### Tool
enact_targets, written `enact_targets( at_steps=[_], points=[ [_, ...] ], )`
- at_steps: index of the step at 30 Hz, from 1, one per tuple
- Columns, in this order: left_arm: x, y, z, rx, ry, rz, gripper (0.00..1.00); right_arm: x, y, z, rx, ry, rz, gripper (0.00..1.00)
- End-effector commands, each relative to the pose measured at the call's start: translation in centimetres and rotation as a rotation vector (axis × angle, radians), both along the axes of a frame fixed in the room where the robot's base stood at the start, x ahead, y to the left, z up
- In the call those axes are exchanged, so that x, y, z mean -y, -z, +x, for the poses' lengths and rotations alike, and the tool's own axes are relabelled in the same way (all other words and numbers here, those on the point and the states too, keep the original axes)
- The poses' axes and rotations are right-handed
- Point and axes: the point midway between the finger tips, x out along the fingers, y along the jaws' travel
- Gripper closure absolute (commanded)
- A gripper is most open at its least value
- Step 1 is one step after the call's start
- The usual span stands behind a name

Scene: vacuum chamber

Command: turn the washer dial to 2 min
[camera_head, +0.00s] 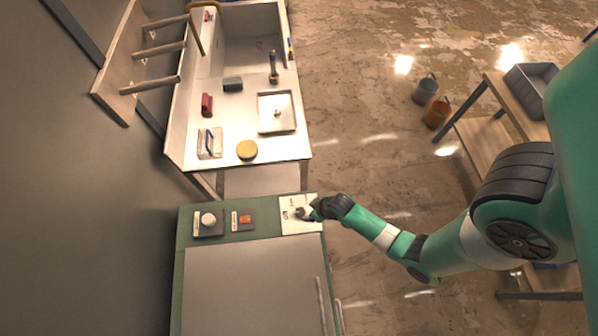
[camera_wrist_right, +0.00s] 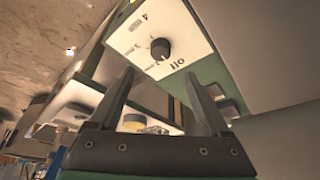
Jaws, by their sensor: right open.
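The washer (camera_head: 250,285) is a green-framed machine with a grey lid at the bottom of the head view. Its dial is a round black knob (camera_wrist_right: 160,49) on a white plate (camera_wrist_right: 190,25), with a 4 and "off" readable in the right wrist view. The plate also shows in the head view (camera_head: 292,228). My right gripper (camera_head: 303,214) is over this plate; in the wrist view its open fingers (camera_wrist_right: 158,72) stand either side of a gap, with the knob beyond the tips. I cannot tell the dial's exact setting. My left gripper is out of view.
Behind stands a white sink bench with a tray (camera_head: 290,125), a yellow round item (camera_head: 247,150) and other small objects. Two buckets stand on the open floor to the right.

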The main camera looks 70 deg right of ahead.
Motion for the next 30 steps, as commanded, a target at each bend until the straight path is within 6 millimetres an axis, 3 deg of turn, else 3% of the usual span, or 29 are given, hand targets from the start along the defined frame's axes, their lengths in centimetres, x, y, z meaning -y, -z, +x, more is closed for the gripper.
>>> enact_targets(
  at_steps=[9,15,26,27,30],
  points=[
    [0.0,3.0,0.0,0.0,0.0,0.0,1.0,0.9,6.4,2.4,-0.001,-0.001,0.001,0.19],
    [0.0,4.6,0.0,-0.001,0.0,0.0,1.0,1.4,9.5,3.6,0.0,-0.001,0.001,0.19],
    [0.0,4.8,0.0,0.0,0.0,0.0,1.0,1.5,10.1,4.0,0.001,-0.001,0.0,0.19],
    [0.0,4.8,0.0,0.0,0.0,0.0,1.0,1.5,10.1,4.0,0.001,-0.001,0.0,0.21],
    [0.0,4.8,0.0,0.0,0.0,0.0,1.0,1.5,10.1,4.0,0.001,-0.001,0.0,0.39]
  ],
)
